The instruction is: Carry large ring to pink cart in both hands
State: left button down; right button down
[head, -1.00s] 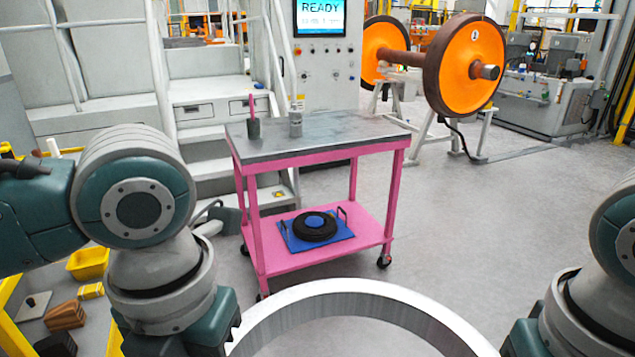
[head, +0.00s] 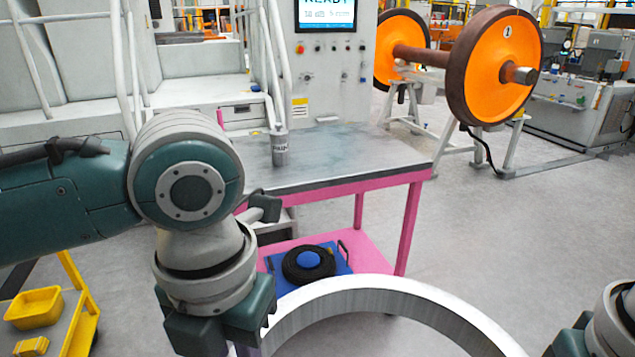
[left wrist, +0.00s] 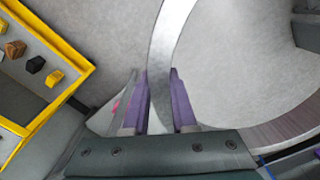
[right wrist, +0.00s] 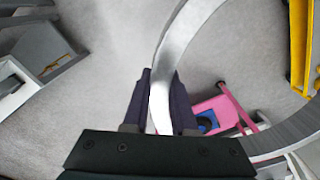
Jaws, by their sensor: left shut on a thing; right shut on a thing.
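The large ring (head: 390,296) is a wide grey metal hoop, held about level in front of me at the bottom of the head view; its near part is out of frame. My left gripper (left wrist: 160,100) is shut on the ring's wall, with a purple finger on each side. My right gripper (right wrist: 161,100) is shut on the ring's wall in the same way. Both fingertips are out of sight in the head view. The pink cart (head: 408,225) stands just beyond the ring. Its grey top (head: 340,160) lies ahead, partly behind my left arm.
The lower shelf holds a blue tray with a black disc (head: 308,265). An orange wheelset (head: 495,68) stands behind right. A yellow-edged trolley (head: 75,300) is at left. Floor to the right is clear.

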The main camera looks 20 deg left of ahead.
aim_at(353, 146)
jog(key=i, duration=2.7)
jog(key=i+u, duration=0.3)
jog(key=i+l+u, duration=0.3)
jog(key=i, duration=0.15)
jog(key=j+u, duration=0.1)
jog(key=u, duration=0.45)
